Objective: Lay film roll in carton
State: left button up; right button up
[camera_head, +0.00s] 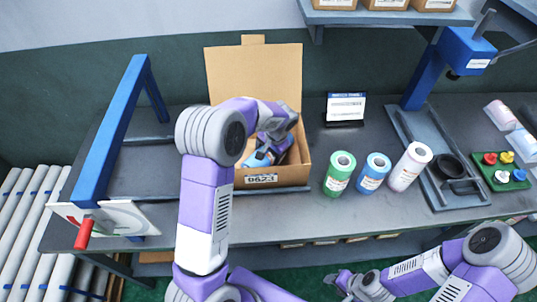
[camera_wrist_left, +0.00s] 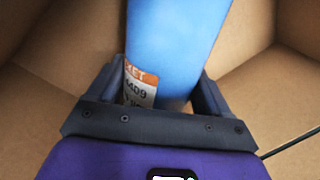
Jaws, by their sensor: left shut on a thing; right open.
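The open cardboard carton (camera_head: 293,177) stands on the table with its back flap up and a label reading 9623 on its front. My left arm reaches over it from above, and my left gripper (camera_wrist_left: 163,95) is down inside. It is shut on a blue film roll (camera_wrist_left: 175,40) with an orange and white label. In the head view only part of this roll (camera_head: 258,158) shows, and my arm hides much of the carton's inside. I cannot tell whether the roll touches the carton floor. My right gripper (camera_head: 338,281) is open and empty, low in front of the table.
A green roll (camera_head: 339,174), a blue roll (camera_head: 374,173) and a whitish roll (camera_head: 410,166) stand right of the carton. Further right are a blue press-like stand (camera_head: 424,80) and a button panel (camera_head: 502,172). A blue frame (camera_head: 112,130) stands at the left.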

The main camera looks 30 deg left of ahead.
pick_arm(q)
jog(key=shift+f, duration=0.2)
jog(key=shift+f, duration=0.2)
jog(key=o, duration=1.5)
jog(key=shift+d+r, duration=0.1)
jog(key=shift+r, duration=0.45)
jog(key=p+v, duration=0.2)
jog(key=v, duration=0.9)
jog(key=shift+r, duration=0.1)
